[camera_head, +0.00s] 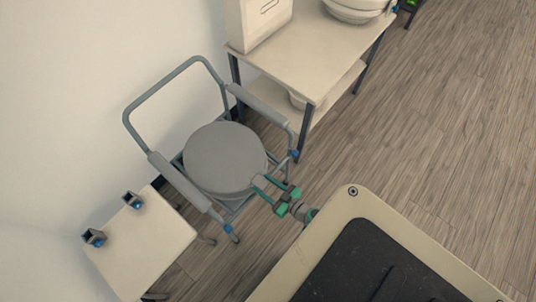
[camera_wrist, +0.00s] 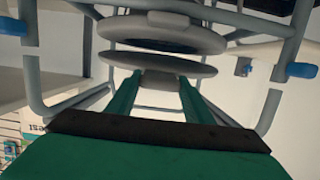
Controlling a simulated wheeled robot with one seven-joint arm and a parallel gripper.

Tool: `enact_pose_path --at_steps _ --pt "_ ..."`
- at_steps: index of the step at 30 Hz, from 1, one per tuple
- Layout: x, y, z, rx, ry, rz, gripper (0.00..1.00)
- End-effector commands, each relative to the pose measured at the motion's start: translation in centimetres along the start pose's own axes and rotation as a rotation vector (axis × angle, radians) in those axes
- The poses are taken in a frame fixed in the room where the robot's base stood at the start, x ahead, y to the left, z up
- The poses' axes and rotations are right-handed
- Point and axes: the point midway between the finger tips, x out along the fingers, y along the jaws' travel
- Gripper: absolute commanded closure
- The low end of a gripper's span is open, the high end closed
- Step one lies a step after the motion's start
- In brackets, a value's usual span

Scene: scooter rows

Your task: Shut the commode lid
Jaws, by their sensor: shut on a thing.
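The commode (camera_head: 166,171) is a grey tubular chair with padded armrests, standing against the wall. Its round grey lid (camera_head: 225,157) lies over the seat area in the head view and hides what is under it. In the wrist view the lid (camera_wrist: 160,65) is seen nearly edge-on, with a narrow gap between it and another grey disc (camera_wrist: 165,32), which looks like the seat. My gripper (camera_head: 262,183) is at the lid's front edge, between the armrests. Its green fingers, also in the wrist view (camera_wrist: 157,82), are shut on the lid's edge.
A small cream table (camera_head: 145,245) with two small dark holders stands left of the commode. A shelved table (camera_head: 305,70) with a white box and bowls stands to the right. The commode's armrests flank my gripper. Wooden floor (camera_head: 440,130) is clear at the right.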

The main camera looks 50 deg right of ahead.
Motion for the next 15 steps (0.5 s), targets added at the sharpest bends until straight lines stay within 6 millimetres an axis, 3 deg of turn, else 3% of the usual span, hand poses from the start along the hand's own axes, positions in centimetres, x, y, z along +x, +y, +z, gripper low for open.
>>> enact_pose_path --at_steps 12,13,15 --pt "0.75 -0.27 -0.28 -0.007 0.003 -0.012 0.93" --pt "0.77 -0.27 -0.31 -0.008 0.004 -0.012 0.46" --pt "0.74 -0.24 -0.31 -0.008 0.004 -0.012 0.34"
